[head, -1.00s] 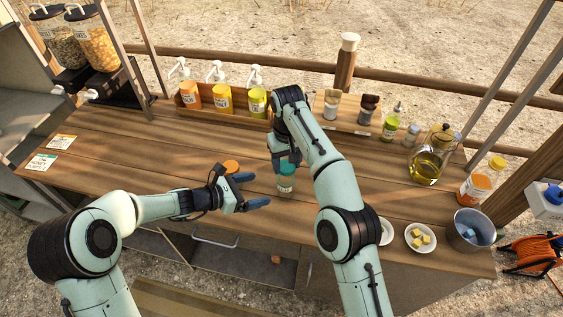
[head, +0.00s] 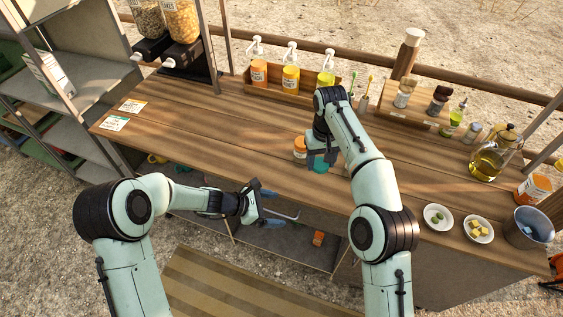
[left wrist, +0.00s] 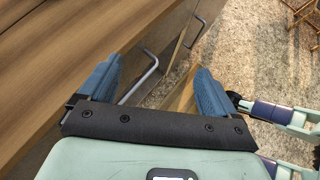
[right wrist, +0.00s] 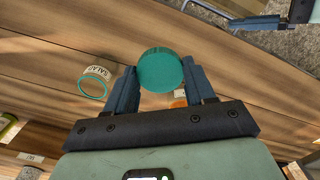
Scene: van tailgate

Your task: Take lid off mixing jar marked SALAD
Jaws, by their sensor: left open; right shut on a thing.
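The mixing jar marked SALAD (right wrist: 94,82) stands open on the counter in the right wrist view, with a teal ring at its rim. In the head view my right arm hides it. My right gripper (head: 322,160) is shut on the round teal lid (right wrist: 160,70), which is apart from the jar. The lid also shows in the head view (head: 320,168). My left gripper (head: 266,207) is open and empty, in front of the counter edge. Its spread blue fingers show in the left wrist view (left wrist: 155,85), with a drawer handle beyond them.
An orange-lidded jar (head: 300,146) stands close to the held lid. Pump bottles in a wooden box (head: 290,92) line the back. The oil pitcher (head: 488,162), two small bowls (head: 438,217) and a metal pot (head: 528,226) are at the right. The counter's left half (head: 200,130) is mostly clear.

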